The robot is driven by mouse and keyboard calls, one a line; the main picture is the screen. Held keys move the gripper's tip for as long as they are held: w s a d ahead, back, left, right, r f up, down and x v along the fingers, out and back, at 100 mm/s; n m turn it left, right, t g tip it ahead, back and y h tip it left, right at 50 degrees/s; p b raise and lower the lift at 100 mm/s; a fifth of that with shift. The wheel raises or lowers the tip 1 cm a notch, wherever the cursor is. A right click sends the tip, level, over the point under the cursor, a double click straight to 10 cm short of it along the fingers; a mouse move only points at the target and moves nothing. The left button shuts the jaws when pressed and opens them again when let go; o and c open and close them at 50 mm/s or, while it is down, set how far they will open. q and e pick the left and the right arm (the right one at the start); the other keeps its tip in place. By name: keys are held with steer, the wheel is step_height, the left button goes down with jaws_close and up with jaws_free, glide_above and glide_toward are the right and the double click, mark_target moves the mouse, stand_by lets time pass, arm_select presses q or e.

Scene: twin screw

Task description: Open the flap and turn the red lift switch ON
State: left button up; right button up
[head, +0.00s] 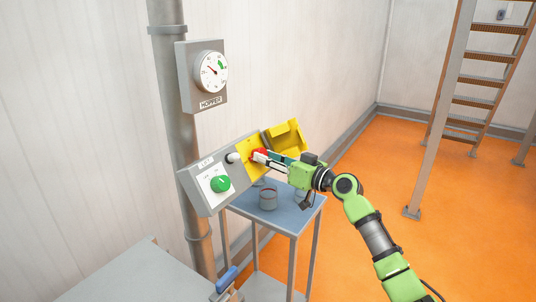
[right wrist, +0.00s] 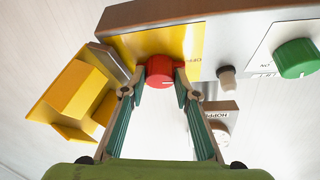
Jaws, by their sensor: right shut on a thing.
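The red lift switch (right wrist: 160,71) is a round knob on a yellow plate (head: 243,151) of the grey control box (head: 187,186). The yellow flap (head: 285,136) stands swung open to the right of the switch in the head view. In the right wrist view the flap (right wrist: 68,95) is at the left. My right gripper (head: 262,156) has its fingers on both sides of the red knob and is shut on it. The fingertips also show in the right wrist view (right wrist: 160,84). The fingers partly hide the red switch in the head view. My left gripper is not in view.
A green knob (head: 220,184) and a small grey-brown peg (right wrist: 226,78) are on the same box. A hopper gauge (head: 210,72) hangs above on the pipe (head: 172,120). A small blue-topped table (head: 290,219) with cups stands below. A ladder (head: 440,110) stands at the right.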

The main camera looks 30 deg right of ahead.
steer(key=shift+w+a+r+m+g+h+p, duration=0.2)
steer(key=shift+m+g+h+p, duration=0.85)
steer(key=shift+m+p, duration=1.85)
steer(key=shift+s+a+r+m+g+h+p, duration=0.2)
steer(key=shift+m+g+h+p, duration=0.8)
steer(key=shift+m+p, duration=1.9)
steer(key=shift+w+a+r+m+g+h+p, duration=0.25)
steer(key=shift+m+g+h+p, duration=0.95)
steer(key=shift+m, duration=2.7)
steer(key=shift+s+t+p, duration=0.1)
steer(key=shift+t+p, duration=0.25)
steer(key=shift+p, duration=0.35)
steer(key=o, duration=1.1)
steer(key=shift+r, duration=0.1)
steer(key=v, duration=1.2)
